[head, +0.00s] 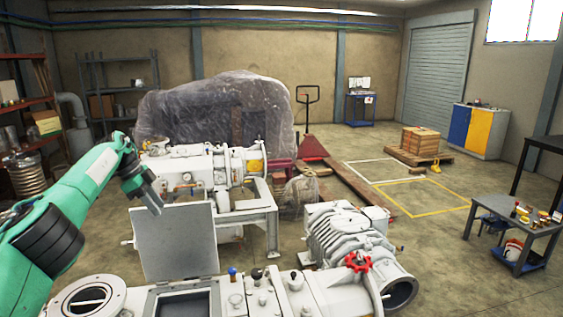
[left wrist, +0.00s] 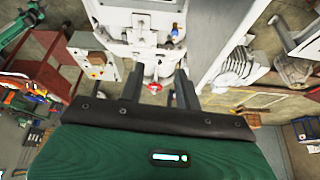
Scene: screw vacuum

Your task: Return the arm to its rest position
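My left arm, green with dark joint bands, comes in from the left in the head view. A red handle (left wrist: 154,88) shows in the gap, beyond the fingers. My right gripper is in neither view.
The red valve handwheel (head: 357,261) stands on the machine at the front. A wrapped bulky load (head: 215,105) stands behind. A tool table (head: 520,225) is at the right. Shelves (head: 30,125) stand at the left. Open floor lies right of the machine.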

